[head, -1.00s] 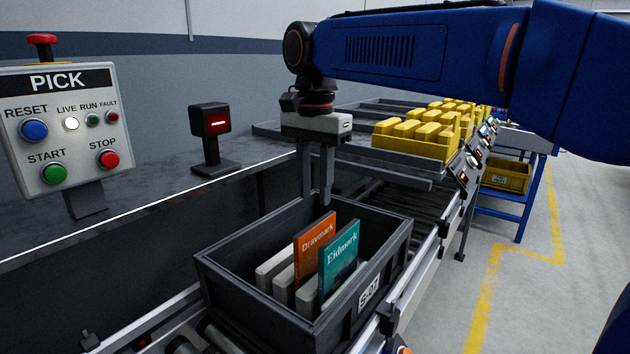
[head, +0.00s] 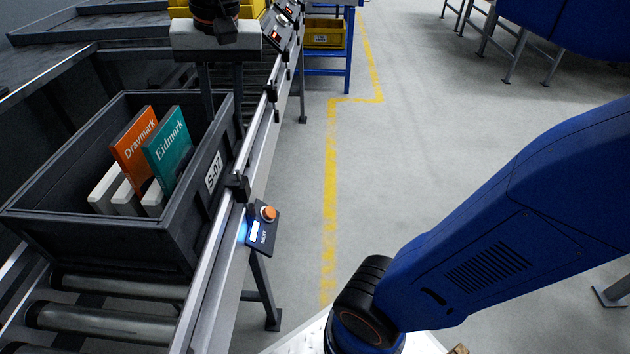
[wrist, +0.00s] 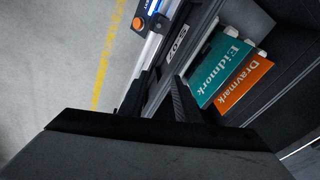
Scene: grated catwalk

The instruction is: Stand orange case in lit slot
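The orange case (head: 136,148), lettered "Dravmark", stands slightly tilted in a dark grey tote (head: 105,240) labelled S-07. It also shows in the wrist view (wrist: 243,84). A teal case (head: 170,145), lettered "Eidmork", stands beside it on the right and also shows in the wrist view (wrist: 222,66). Both stand among light grey dividers, their lower parts hidden. My gripper (head: 222,96) is over the tote's far right end, beyond the cases. Its two fingers are apart with nothing between them. I cannot make out a lit slot in these frames.
The tote sits on a roller conveyor (head: 110,288). A small panel with an orange button and a blue-white light (head: 263,222) hangs on the right rail. A yellow bin (head: 325,36) stands on a blue rack further back.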

